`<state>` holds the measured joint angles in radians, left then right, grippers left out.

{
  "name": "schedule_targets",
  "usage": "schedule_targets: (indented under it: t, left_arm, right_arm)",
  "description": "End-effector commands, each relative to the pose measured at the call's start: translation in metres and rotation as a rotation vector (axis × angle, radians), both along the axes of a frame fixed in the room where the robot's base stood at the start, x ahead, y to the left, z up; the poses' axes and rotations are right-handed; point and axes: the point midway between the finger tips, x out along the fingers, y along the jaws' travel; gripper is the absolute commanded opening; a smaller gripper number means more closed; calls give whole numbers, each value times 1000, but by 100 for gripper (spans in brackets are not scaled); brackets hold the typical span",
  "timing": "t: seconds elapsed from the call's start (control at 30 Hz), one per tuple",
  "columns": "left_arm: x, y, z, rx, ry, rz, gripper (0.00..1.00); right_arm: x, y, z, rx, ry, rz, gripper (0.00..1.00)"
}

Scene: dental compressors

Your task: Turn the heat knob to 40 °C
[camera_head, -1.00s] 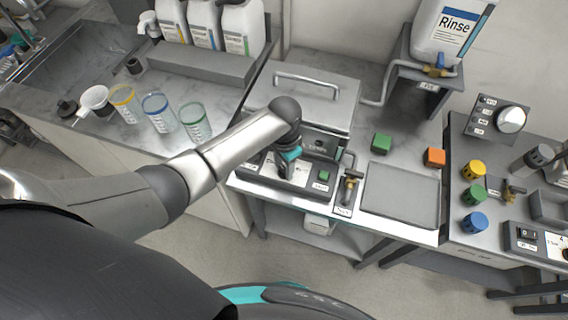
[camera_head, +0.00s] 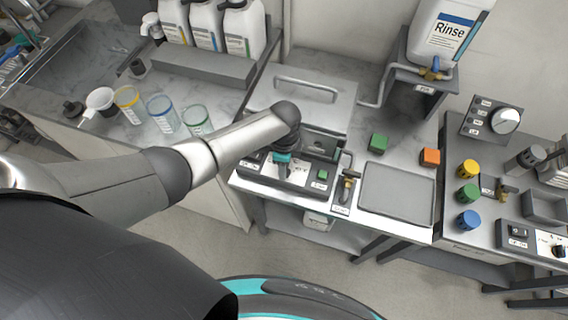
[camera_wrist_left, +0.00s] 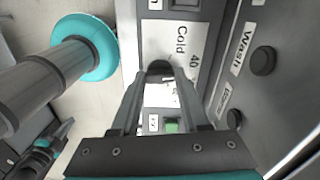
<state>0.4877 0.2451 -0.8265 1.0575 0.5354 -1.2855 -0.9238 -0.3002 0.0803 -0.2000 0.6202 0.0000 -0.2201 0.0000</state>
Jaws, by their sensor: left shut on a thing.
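The heat knob (camera_wrist_left: 158,68) is a small dark knob on the control panel in the left wrist view. A white dial label (camera_wrist_left: 182,48) beside it reads "Cold" and "40". My left gripper (camera_wrist_left: 159,78) is shut on the knob, its two fingers on either side of it. In the head view my left gripper (camera_head: 281,163) points down at the front panel of the steel bath, and my wrist hides the knob. The knob's pointer is hidden, so its exact setting cannot be read.
A green button (camera_head: 322,174) sits right of the dial, with a brass valve (camera_head: 347,188) beyond it. A grey tray (camera_head: 396,194), a green block (camera_head: 378,142) and an orange block (camera_head: 430,157) lie to the right. Dark Wash knob (camera_wrist_left: 263,60) stands nearby.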

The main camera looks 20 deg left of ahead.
Motion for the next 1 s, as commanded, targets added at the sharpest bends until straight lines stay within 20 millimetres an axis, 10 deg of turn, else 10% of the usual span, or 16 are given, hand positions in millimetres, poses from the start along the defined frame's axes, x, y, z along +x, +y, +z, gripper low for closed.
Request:
schedule_targets:
  t: [0.83,0.87,1.0]
  left_arm:
    - [0,-1,0,-2,0,-131,0]
    - [0,-1,0,-2,0,-131,48]
    - [0,-1,0,-2,0,-131,64]
  right_arm:
    - [0,0,1,0,-1,-1,0]
    - [0,0,1,0,-1,-1,0]
    - [0,0,1,0,-1,0,0]
